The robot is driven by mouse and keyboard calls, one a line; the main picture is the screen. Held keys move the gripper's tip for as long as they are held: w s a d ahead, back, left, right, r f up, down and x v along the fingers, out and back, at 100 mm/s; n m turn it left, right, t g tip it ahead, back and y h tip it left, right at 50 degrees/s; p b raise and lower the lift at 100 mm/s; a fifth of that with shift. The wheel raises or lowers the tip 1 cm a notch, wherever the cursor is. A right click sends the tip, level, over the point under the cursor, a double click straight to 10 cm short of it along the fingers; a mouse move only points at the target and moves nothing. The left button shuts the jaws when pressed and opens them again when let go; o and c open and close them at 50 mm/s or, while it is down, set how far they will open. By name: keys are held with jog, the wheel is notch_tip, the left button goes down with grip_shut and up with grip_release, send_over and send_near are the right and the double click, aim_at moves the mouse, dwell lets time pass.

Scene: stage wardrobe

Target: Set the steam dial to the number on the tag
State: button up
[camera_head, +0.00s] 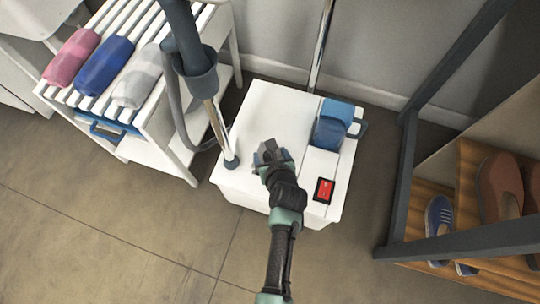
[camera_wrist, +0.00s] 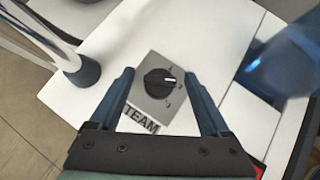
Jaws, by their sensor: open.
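The steam dial (camera_wrist: 159,83) is a round black knob with a white mark, on a grey plate (camera_wrist: 157,113) on top of the white steamer base (camera_head: 268,110). The mark points to the right in the wrist view. Small figures stand around the knob's right side, too small to read surely. My gripper (camera_head: 270,154) is over the base and hides the dial in the head view. In the wrist view its open fingers (camera_wrist: 159,76) stand either side of the knob, with gaps. I see no tag in either view.
A blue tank (camera_head: 334,124) and a red switch (camera_head: 324,190) are on the base's right. A pole and hose (camera_head: 183,112) rise at its left. A white slatted rack (camera_head: 160,125) holds rolled cloths. A dark-framed shoe shelf (camera_head: 440,185) stands right. Front floor is clear.

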jog(key=shift+w+a+f, duration=0.1)
jog(key=shift+w+f, duration=0.4)
grip_shut()
